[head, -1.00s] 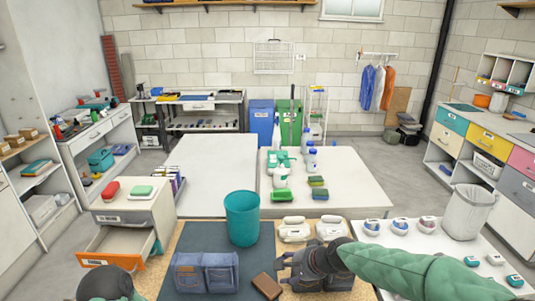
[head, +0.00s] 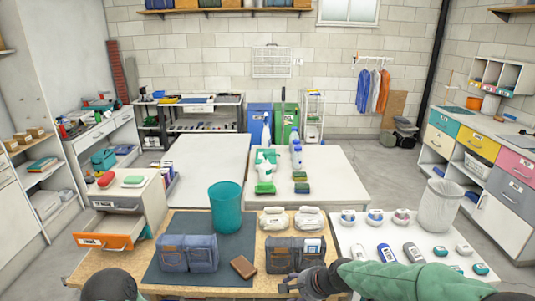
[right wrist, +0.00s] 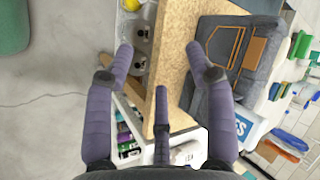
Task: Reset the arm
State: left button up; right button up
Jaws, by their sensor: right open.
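My right arm, in a green sleeve, comes in from the lower right of the head view. Its dark right gripper (head: 288,283) is at the front edge of the wooden worktable (head: 205,224), just in front of a grey pouch (head: 283,256). In the right wrist view the right gripper (right wrist: 160,68) has its purple-grey fingers spread with nothing held between them. The worktable's edge (right wrist: 178,55) and a grey pouch (right wrist: 236,45) lie beyond the fingers. My left gripper is not in view; only a rounded part of my left arm shows at the lower left.
The worktable bears a blue pouch (head: 187,254), a brown block (head: 243,266), a teal bin (head: 225,207) and two white packs. An orange-fronted drawer (head: 105,241) stands open at left. A white table at right holds several small devices and a whitish bin (head: 438,206).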

jog(key=s+d+f+n+g, duration=0.1)
jog(key=s+f, duration=0.3)
jog(key=f, duration=0.3)
jog(key=s+d+f+n+g+h, duration=0.1)
jog(key=s+f, duration=0.2)
jog(key=f, duration=0.3)
jog(key=s+d+f+n+g, duration=0.1)
jog(key=s+f, duration=0.3)
jog(key=f, duration=0.3)
jog(key=s+f+n, duration=0.1)
jog(key=s+f, duration=0.3)
jog(key=s, duration=0.3)
jog(key=s+a+f+n+g, duration=0.1)
jog(key=s+f+n, duration=0.1)
jog(key=s+f, duration=0.3)
jog(key=s, duration=0.2)
jog(key=shift+s+f+g, duration=0.2)
jog(key=shift+s+g, duration=0.1)
jog(key=shift+s, duration=0.1)
